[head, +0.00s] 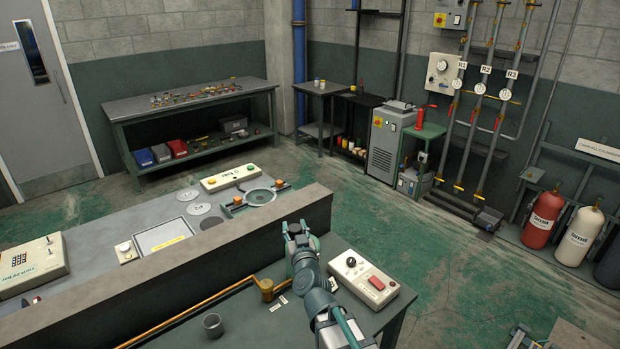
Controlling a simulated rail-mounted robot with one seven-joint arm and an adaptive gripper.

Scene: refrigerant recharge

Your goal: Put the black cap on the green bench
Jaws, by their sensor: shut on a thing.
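My gripper (295,227) is raised above the long dark ledge, near its right end. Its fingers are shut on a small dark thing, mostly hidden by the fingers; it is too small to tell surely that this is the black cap. The near bench (250,318) has a dark grey-green top and green framing, and stands below my arm. A far bench (187,98) with a green frame stands against the back wall. I cannot tell which of them is the green bench.
The near bench carries a control box (366,280) with a red switch, a brass pipe (200,305) with a valve, and a grey cup (213,325). The ledge (230,245) separates it from a counter with panels and a ring fixture (258,197). Green floor lies open beyond.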

